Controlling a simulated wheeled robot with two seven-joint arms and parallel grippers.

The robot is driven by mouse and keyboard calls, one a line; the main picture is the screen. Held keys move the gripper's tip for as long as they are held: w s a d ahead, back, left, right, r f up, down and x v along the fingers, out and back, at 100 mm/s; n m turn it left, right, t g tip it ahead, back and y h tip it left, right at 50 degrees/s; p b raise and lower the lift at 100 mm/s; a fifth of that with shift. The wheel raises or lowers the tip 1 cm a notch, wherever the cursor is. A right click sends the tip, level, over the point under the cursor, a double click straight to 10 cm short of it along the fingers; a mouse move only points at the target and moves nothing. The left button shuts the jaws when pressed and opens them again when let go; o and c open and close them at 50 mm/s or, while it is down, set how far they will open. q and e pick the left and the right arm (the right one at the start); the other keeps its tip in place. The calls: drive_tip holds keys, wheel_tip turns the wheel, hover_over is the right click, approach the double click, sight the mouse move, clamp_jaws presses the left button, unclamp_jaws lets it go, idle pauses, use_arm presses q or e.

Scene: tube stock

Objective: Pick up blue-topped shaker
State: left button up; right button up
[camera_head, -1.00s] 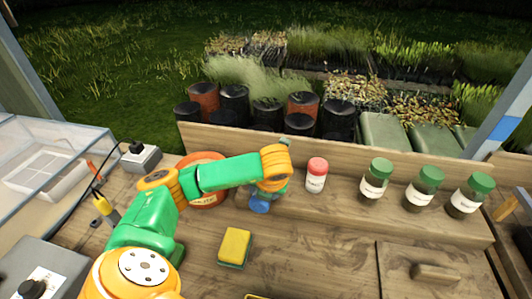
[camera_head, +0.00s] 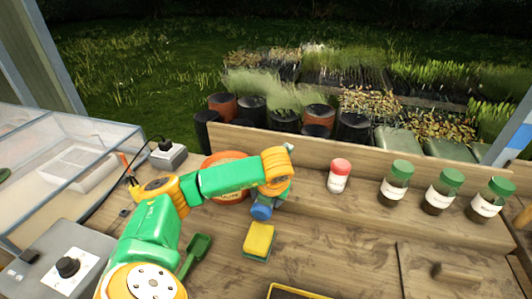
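My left gripper (camera_head: 271,198) hangs below its orange wrist, over the wooden bench in front of the raised back ledge. Its fingers are small and largely hidden by the wrist, so I cannot tell whether they are open or shut. A round blue piece (camera_head: 261,212) shows at its lower end, like a cap. Whether it is the top of the blue-topped shaker or part of the gripper is unclear. No blue-topped shaker body shows clearly. My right gripper is not in view.
A red-topped shaker (camera_head: 339,177) and green-topped shakers (camera_head: 396,183) stand right of the gripper on the ledge. A yellow sponge (camera_head: 260,240) lies in front. A terracotta pot (camera_head: 228,192) and green scoop (camera_head: 196,256) are left. Bench right of the sponge is mostly clear.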

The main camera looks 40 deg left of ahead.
use_arm(q)
drive_tip(key=o, duration=0.4)
drive_tip(key=shift+c, duration=0.2)
drive_tip(key=shift+s, duration=0.1)
drive_tip(key=shift+d+r, duration=0.1)
drive_tip(key=shift+r, duration=0.05)
drive_tip(key=v, duration=0.4)
drive_tip(key=shift+r, duration=0.1)
drive_tip(key=shift+p+v, duration=0.35)
drive_tip(key=shift+v, duration=0.6)
drive_tip(key=shift+s+d+r, duration=0.1)
drive_tip(key=shift+d+r, duration=0.05)
drive_tip(key=shift+r, duration=0.25)
drive_tip(key=shift+f, duration=0.1)
